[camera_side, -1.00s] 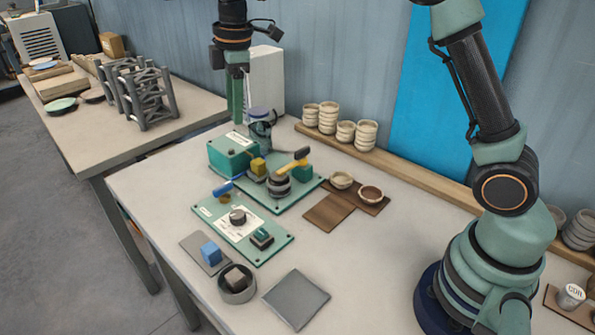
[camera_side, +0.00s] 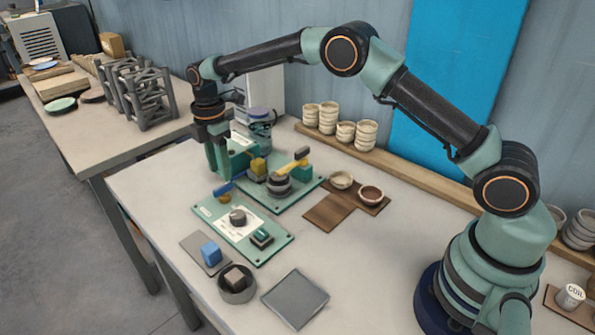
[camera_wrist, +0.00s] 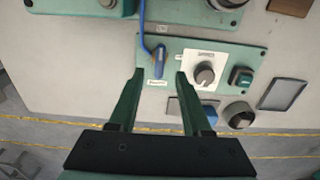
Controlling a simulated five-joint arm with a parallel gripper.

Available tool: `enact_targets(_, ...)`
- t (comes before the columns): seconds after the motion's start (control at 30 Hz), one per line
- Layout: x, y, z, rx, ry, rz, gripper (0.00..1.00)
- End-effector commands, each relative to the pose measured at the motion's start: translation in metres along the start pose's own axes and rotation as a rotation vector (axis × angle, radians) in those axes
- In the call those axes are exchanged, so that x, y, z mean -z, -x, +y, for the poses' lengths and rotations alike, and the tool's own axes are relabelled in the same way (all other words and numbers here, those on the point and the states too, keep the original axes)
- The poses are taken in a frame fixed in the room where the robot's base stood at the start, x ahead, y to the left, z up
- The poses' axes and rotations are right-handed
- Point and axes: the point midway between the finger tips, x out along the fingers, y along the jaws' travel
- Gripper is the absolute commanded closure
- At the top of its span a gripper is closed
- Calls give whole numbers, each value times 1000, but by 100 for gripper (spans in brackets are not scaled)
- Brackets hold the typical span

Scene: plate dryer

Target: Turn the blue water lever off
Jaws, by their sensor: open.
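The blue lever (camera_side: 225,188) sits at the back left of the green control panel, in front of the green box. It also shows in the wrist view (camera_wrist: 158,62), with its blue bar running up from a thicker end. My gripper (camera_side: 220,174) is lowered beside the lever and hides part of it in the side view. In the wrist view my gripper (camera_wrist: 159,73) is open, and the lever's thick end lies roughly between the two fingertips. I cannot tell whether a finger touches it. A small label lies just below the lever in that view.
The panel (camera_side: 275,243) carries a dark knob (camera_side: 238,216) and a green switch (camera_side: 262,238). The machine with a yellow-handled lever (camera_side: 290,162) stands behind it. A blue block (camera_side: 210,252), a round bowl (camera_side: 237,291) and a grey plate (camera_side: 295,299) are in front.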

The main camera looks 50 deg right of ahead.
Motion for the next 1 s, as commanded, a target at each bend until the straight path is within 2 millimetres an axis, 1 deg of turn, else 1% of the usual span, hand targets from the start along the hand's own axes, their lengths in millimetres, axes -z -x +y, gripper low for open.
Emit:
enact_targets(0.03,0,-11,-1,5,0,-1,51)
enact_targets(0.1,0,-21,-1,3,-1,-1,51)
enact_targets(0.2,0,-34,0,2,-1,0,51)
enact_targets(0.3,0,-42,0,1,-1,0,51)
enact_targets(0.47,0,-48,0,0,-1,0,51)
enact_targets(0.67,0,-48,0,-1,-1,0,51)
enact_targets(0.7,0,-48,0,-1,-1,0,55)
enact_targets(0.77,0,-48,0,-1,-1,0,78)
enact_targets(0.8,0,-48,0,0,-1,0,93)
enact_targets(0.83,0,-48,0,0,-1,0,100)
enact_targets(1.0,0,-47,0,0,-2,0,100)
